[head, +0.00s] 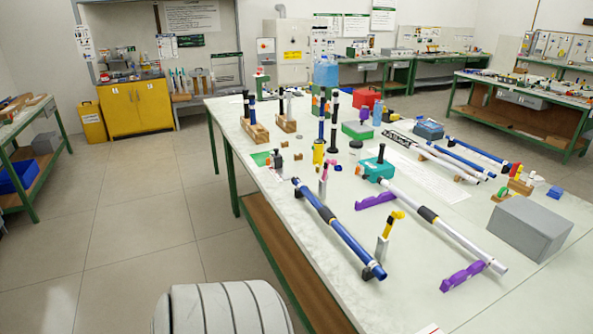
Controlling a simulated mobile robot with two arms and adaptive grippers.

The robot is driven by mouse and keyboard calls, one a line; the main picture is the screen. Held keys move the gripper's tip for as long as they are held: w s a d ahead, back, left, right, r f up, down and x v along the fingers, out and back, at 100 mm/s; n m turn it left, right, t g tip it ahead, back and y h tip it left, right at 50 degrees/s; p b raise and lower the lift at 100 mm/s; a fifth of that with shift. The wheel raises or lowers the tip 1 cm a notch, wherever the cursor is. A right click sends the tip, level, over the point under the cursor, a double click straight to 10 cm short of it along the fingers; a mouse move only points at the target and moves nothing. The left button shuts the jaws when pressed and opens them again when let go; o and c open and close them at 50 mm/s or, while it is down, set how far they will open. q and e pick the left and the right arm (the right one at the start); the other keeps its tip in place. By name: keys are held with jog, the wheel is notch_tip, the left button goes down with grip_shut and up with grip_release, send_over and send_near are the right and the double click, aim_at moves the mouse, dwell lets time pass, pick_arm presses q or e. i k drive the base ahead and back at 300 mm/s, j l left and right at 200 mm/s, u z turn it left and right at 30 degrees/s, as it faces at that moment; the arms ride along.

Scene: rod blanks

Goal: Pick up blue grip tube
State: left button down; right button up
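A long blue tube (345,237) with a dark band around its upper middle lies slantwise near the left edge of the pale worktable (300,245). Its near end rests in a small dark holder (374,270), and its far end is close to another dark support. It is the nearest blue tube; other blue-and-white tubes (455,160) lie farther back on the right. Neither of my grippers is in view, and nothing is seen holding the blue tube.
A white tube (460,238) on purple supports (462,277) lies right of the blue tube. A yellow-handled tool in a holder (385,238) stands between them. A grey box (530,229) is at right. Upright tubes and small parts crowd the far table. Floor at left is clear.

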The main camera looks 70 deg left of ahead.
aim_at(373, 266)
jog(key=u, duration=2)
jog(key=i+j+u, duration=0.55)
jog(key=i+u, duration=0.15)
jog(key=i, duration=0.2)
jog(key=i+j+u, duration=0.1)
jog(key=i+u, duration=0.25)
jog(key=i+j+z, duration=0.15)
jog(key=i, duration=0.3)
jog(key=i+j+z, duration=0.2)
jog(key=i, duration=0.25)
jog(key=i+j+z, duration=0.15)
jog(key=i, duration=0.25)
jog(key=i+j+z, duration=0.1)
jog(key=z, duration=0.4)
jog(key=i+j+z, duration=0.25)
jog(key=z, duration=0.2)
jog(key=i+j+z, duration=0.15)
jog(key=z, duration=0.35)
jog(key=i+j+z, duration=0.1)
jog(key=j+z, duration=1.35)
